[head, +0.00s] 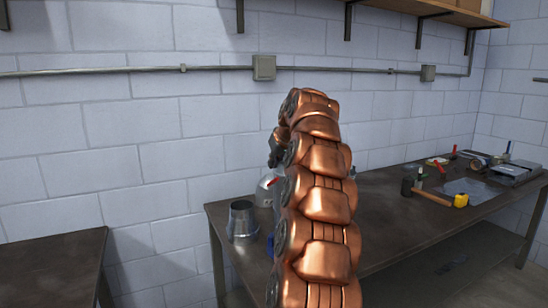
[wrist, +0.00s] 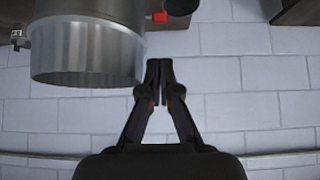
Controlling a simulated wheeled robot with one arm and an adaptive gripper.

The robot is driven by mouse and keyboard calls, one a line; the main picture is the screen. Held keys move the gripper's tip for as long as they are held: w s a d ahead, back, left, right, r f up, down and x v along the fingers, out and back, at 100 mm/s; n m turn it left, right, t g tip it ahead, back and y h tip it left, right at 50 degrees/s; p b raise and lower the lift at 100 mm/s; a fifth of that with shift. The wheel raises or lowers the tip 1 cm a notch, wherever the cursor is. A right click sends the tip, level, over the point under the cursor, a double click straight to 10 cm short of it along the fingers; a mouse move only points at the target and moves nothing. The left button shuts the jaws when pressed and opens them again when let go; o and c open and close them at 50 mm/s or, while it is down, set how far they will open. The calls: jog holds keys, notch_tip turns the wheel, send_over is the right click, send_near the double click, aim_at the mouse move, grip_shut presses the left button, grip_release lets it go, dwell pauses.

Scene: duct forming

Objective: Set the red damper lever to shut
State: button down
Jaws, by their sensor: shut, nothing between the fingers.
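The red damper lever (head: 272,181) shows as a small red piece on a grey metal duct part (head: 264,192) on the bench, partly hidden behind my arm in the head view. In the wrist view a red piece (wrist: 160,17), probably its end, shows beside the round metal duct (wrist: 88,55). My gripper (wrist: 160,64) is shut and empty. Its fingertips are just right of the duct's rim and apart from the red piece. In the head view the gripper (head: 275,150) is dark and just above the duct part. The lever's full length and angle are hidden.
A metal collar (head: 242,220) stands left of the duct part on the dark workbench (head: 400,235). A yellow tape measure (head: 461,200), a hammer (head: 432,196) and other tools lie to the right. A separate dark table (head: 50,262) stands at left. A shelf is above.

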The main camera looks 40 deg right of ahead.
jog(key=shift+s+a+f, duration=0.15)
jog(key=shift+s+f, duration=0.25)
jog(key=shift+f, duration=0.25)
jog(key=shift+s+a+f, duration=0.15)
jog(key=shift+s+f, duration=0.2)
jog(key=shift+f, duration=0.25)
jog(key=shift+s+f, duration=0.1)
jog(key=shift+f, duration=0.05)
jog(key=shift+s+a+b, duration=0.1)
jog(key=shift+b, duration=0.55)
jog(key=shift+f+t+b, duration=0.1)
jog(key=shift+t+b, duration=0.2)
jog(key=shift+s, duration=0.1)
